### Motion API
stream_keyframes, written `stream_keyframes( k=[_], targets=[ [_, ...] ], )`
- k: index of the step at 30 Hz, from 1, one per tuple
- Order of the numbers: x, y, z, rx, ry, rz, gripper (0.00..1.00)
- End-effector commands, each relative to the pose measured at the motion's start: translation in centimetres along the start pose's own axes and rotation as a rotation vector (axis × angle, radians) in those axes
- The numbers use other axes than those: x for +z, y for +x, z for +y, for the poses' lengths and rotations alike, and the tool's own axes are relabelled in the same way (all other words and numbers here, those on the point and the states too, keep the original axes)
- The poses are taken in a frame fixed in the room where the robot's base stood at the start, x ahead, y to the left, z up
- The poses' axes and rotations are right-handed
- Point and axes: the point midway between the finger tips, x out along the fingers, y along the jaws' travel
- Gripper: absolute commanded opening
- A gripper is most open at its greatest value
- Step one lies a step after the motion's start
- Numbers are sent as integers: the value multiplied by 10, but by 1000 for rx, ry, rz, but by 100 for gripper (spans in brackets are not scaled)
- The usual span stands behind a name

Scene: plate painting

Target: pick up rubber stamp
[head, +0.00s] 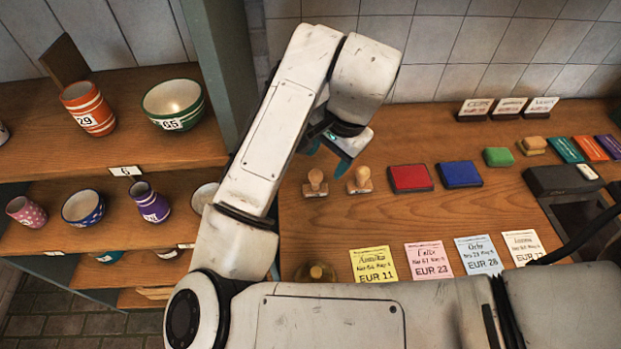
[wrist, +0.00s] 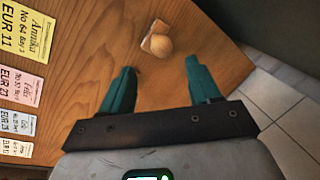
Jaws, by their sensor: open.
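Two wooden rubber stamps stand side by side on the wooden counter in the head view, a left stamp (head: 315,183) and a right stamp (head: 360,181), each with a round knob on a flat base. My gripper (head: 330,154) hangs above and behind them, its teal fingers partly hidden by the wrist. In the wrist view my gripper (wrist: 158,64) is open with nothing between its fingers. One wooden stamp (wrist: 159,43) shows just beyond the fingertips, roughly centred between them. I cannot tell for certain which of the two it is.
Red (head: 410,178) and blue (head: 460,174) ink pads lie right of the stamps. Price notes (head: 373,264) lie nearer me. A green post (head: 222,70) and shelves of pottery stand at left. A tiled wall (head: 440,50) closes the back.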

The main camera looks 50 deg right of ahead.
Motion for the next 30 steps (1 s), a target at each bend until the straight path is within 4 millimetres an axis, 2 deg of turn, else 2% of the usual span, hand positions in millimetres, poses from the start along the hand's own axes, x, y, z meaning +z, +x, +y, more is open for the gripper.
stream_keyframes(
  k=[3, 11, 19, 23, 29, 30],
  targets=[
    [1, 16, -1, 1, -2, -1, 62],
    [3, 34, -2, 1, -1, -2, 62],
    [8, 71, -4, 1, -1, -1, 62],
    [8, 78, -4, -1, 0, 0, 62],
    [7, 78, -4, -1, 0, 0, 62],
    [7, 78, -4, -1, 0, 0, 59]
  ],
)
